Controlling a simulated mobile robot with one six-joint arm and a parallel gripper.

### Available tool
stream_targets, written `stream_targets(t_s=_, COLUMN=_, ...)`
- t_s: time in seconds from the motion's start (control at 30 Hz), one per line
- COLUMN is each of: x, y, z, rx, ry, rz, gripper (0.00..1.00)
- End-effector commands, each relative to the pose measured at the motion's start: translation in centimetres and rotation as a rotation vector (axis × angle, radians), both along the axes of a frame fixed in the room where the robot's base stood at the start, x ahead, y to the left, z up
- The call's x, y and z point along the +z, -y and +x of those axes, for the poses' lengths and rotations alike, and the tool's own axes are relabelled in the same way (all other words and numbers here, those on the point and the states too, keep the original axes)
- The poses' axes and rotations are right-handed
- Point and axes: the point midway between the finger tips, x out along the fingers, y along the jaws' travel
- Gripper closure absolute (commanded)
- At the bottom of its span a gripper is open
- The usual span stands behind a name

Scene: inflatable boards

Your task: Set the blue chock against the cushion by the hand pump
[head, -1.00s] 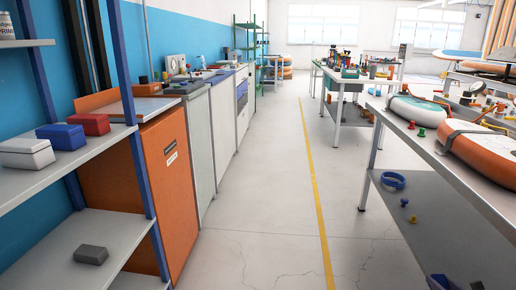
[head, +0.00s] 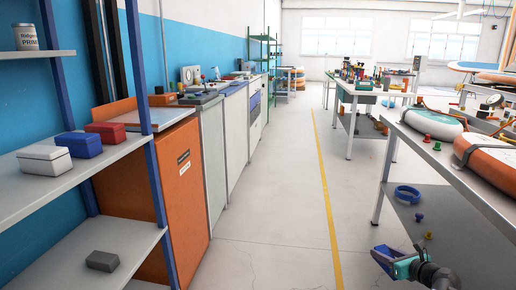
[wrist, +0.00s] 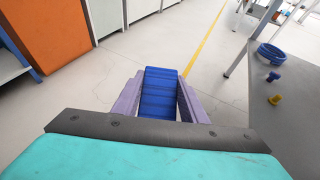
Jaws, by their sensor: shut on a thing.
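My gripper (wrist: 161,84) is shut on the blue chock (wrist: 160,95), a ribbed blue block between the two purple fingers in the wrist view. The chock is held in the air above the pale floor. In the head view my gripper (head: 388,258) is at the lower right, beside the right-hand table's lower shelf.
The right-hand table (head: 452,172) has a lower shelf (head: 462,222) holding a blue ring (head: 407,194) and small pegs. The aisle floor (head: 285,215) with its yellow line (head: 325,190) is clear. Shelving (head: 95,175) and an orange cabinet (head: 182,205) stand left.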

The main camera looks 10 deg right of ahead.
Motion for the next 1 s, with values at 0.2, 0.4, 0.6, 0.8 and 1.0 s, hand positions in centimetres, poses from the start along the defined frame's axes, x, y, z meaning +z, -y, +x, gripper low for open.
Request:
stream_targets(t_s=0.2, x=2.2, y=-5.8, z=3.4, rx=0.113, ry=0.002, rz=-0.001, gripper=0.84)
stream_targets(t_s=0.4, x=4.1, y=-11.3, z=5.8, rx=0.217, ry=0.001, rz=-0.001, gripper=0.84)
stream_targets(t_s=0.6, x=6.0, y=-17.2, z=7.5, rx=0.329, ry=0.001, rz=-0.001, gripper=0.84)
stream_targets(t_s=0.8, x=7.8, y=-23.2, z=8.6, rx=0.444, ry=0.002, rz=-0.001, gripper=0.84)
stream_targets(t_s=1.0, x=9.6, y=-29.4, z=8.8, rx=0.567, ry=0.002, rz=-0.001, gripper=0.84)
